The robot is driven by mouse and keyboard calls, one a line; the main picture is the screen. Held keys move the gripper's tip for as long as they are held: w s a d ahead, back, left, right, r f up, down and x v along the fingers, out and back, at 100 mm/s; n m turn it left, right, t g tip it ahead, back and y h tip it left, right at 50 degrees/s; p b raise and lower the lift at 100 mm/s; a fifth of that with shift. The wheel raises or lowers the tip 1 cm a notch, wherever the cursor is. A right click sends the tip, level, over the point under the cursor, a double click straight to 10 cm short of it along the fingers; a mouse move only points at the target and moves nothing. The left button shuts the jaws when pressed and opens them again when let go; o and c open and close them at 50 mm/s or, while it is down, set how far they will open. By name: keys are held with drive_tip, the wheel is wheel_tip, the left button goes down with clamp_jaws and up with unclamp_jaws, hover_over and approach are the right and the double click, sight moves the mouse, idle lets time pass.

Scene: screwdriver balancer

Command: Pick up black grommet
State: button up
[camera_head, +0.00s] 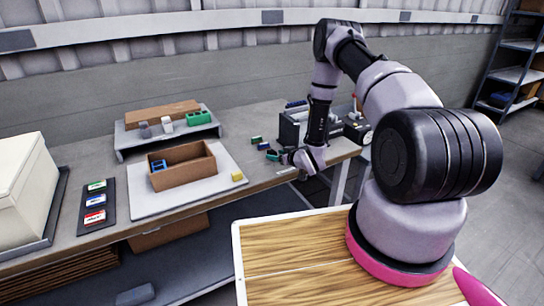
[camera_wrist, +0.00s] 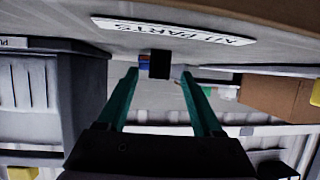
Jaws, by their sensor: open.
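A small black block-like piece (camera_wrist: 160,64), which looks like the black grommet, lies on the grey table just ahead of my fingertips in the wrist view. My gripper (camera_wrist: 158,78) is open, with its two green fingers apart and the piece lined up with the gap between them. A small blue and red piece (camera_wrist: 145,63) sits right beside the black one. In the head view my gripper (camera_head: 278,156) is low over the table near its front edge. I cannot make out the black grommet there.
A white label strip (camera_wrist: 170,30) lies near the black piece. In the head view a brown box (camera_head: 183,178) on a white tray is to the left. A grey bin (camera_head: 291,128) stands behind my gripper.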

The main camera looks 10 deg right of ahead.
sight(274, 153)
drive_tip(key=x, duration=0.3)
drive_tip(key=shift+w+a, duration=0.1)
drive_tip(key=shift+w, duration=0.25)
clamp_jaws()
drive_tip(key=shift+r, duration=0.1)
